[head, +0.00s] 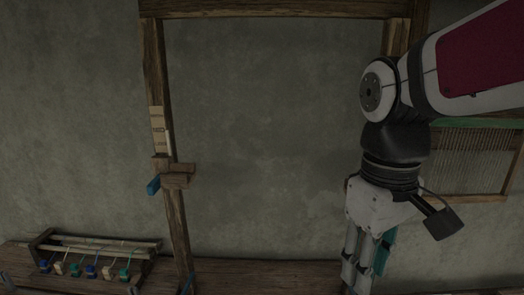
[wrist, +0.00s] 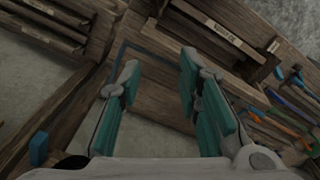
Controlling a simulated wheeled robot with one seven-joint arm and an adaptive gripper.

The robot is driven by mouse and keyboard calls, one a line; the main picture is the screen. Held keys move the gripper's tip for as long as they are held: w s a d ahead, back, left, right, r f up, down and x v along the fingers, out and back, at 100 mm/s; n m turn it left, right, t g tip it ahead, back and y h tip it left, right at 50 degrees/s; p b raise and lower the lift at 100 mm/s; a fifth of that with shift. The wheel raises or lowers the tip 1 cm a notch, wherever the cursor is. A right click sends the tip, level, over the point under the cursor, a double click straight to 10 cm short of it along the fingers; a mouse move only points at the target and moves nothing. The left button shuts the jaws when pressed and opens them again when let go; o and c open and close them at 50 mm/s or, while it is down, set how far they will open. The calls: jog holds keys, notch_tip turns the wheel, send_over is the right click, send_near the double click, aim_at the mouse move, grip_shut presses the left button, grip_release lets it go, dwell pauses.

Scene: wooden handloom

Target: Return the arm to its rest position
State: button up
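My gripper (head: 362,270) hangs below my arm at the right of the head view, with its fingers pointing down in front of the loom's right post. In the wrist view my gripper (wrist: 160,75) shows two teal-padded fingers standing apart. Nothing is held between them. Wooden beams and a pale floor or wall patch show beyond the gap. My arm comes in from the upper right and bends down at the wrist. The fingertips are near the lower edge of the head view, and I cannot tell whether they touch anything there.
The wooden loom frame (head: 270,8) spans the middle, its left post carrying a block with a blue peg (head: 153,185). A rack with several coloured spools (head: 90,246) stands lower left. A threaded frame (head: 480,198) is behind my arm. Coloured-handled tools (wrist: 290,120) show in the wrist view.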

jog(key=s+d+m+t, duration=0.4)
jog(key=s+m, duration=0.1)
jog(key=s, duration=0.3)
jog(key=shift+d+f+p, duration=0.2)
jog(key=shift+p, duration=0.25)
